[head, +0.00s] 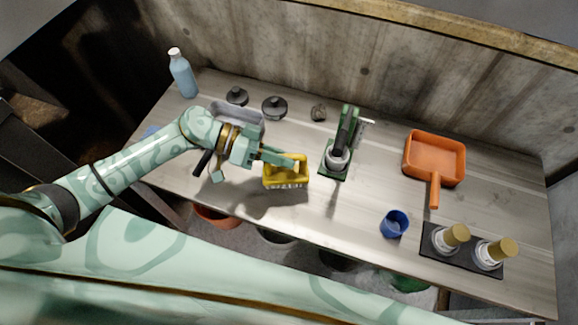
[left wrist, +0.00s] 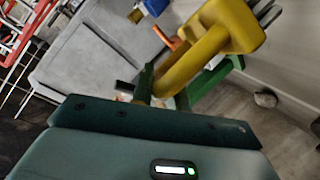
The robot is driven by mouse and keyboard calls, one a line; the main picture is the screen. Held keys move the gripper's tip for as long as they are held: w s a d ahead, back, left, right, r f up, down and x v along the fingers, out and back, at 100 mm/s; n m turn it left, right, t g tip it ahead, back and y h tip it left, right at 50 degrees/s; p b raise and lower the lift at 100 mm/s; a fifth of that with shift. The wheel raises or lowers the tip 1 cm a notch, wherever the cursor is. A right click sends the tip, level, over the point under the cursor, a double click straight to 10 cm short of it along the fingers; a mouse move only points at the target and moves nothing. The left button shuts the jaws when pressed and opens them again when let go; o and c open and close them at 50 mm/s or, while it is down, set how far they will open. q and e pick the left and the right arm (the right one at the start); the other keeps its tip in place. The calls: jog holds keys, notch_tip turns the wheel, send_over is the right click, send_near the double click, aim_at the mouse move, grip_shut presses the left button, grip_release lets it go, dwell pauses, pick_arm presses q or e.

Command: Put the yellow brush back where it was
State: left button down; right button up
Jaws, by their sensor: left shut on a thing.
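The yellow brush (head: 286,173) is near the middle of the bench in the head view, with pale bristles pointing down. My left gripper (head: 278,158) is shut on its handle. A shadow lies on the bench to the lower left of the brush, and I cannot tell exactly how high it is held. In the left wrist view the yellow brush (left wrist: 205,50) fills the upper right, its handle between the green fingers (left wrist: 165,90). My right gripper does not show.
The wooden bench holds a green stand (head: 338,158) just right of the brush, an orange dustpan (head: 434,158), a blue cup (head: 394,223) and a black tray (head: 437,245) with two gold-topped items. Dark round lids (head: 274,107), a grey container and a blue bottle (head: 182,74) stand at the back left.

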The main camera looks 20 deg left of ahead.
aim_at(298, 168)
pick_arm(q)
jog(key=shift+w+d+f+b, duration=0.2)
jog(key=shift+w+f, duration=0.2)
jog(key=shift+f, duration=0.15)
jog(key=shift+w+d+f+b, duration=0.15)
jog(key=shift+w+f, duration=0.2)
jog(key=shift+f, duration=0.2)
notch_tip(298, 168, down, 4)
jog(key=shift+w+r+b, duration=0.15)
jog(key=shift+r+b, duration=0.1)
jog(key=shift+b, duration=0.65)
jog(key=shift+r, duration=0.15)
jog(key=c, duration=1.4)
grip_release()
jog(key=shift+o, duration=0.2)
jog(key=p+v, duration=0.1)
jog(key=v, duration=1.1)
